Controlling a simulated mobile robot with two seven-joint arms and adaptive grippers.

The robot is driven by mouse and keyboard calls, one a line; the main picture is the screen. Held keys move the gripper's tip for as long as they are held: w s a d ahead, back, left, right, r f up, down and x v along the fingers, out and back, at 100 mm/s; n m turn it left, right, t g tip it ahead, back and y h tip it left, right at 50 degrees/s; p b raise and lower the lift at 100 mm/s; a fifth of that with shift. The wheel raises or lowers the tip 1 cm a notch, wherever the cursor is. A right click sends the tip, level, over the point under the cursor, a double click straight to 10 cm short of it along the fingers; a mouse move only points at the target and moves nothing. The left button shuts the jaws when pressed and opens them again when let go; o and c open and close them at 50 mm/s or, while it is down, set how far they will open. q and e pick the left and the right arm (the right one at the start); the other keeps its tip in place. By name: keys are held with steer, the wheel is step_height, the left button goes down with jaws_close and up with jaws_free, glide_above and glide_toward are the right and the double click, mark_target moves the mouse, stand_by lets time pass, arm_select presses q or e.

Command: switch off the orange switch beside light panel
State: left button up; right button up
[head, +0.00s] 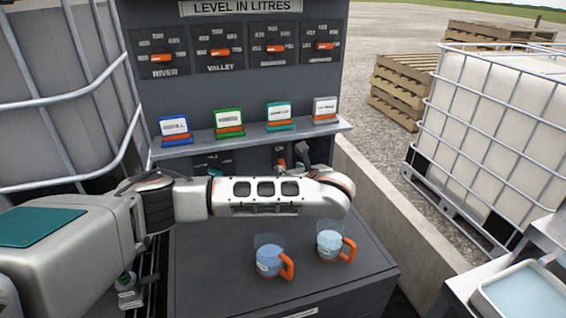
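My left arm reaches across the dark cabinet from the left. Part of my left gripper (301,155) shows above the forearm, under the shelf and close to the cabinet's lower front panel (245,160). It is small and mostly hidden by my arm, so I cannot tell whether it is open or shut. A small orange bit (281,164) shows on the lower panel just left of the gripper; I cannot tell whether it is the switch or which way it is set. No light panel can be made out. My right gripper is not in view.
Several orange dials (220,52) sit on the upper panel. A shelf (245,133) holds several coloured card holders. Two jugs with orange handles, one (269,262) left of the other (329,246), stand on the dark cabinet top (225,295). A caged tank (490,125) stands right.

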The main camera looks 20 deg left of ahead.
mark_target(282, 164)
arm_select(q)
steer(key=shift+b+x, duration=0.3)
steer(key=shift+x, duration=3.25)
jaws_close()
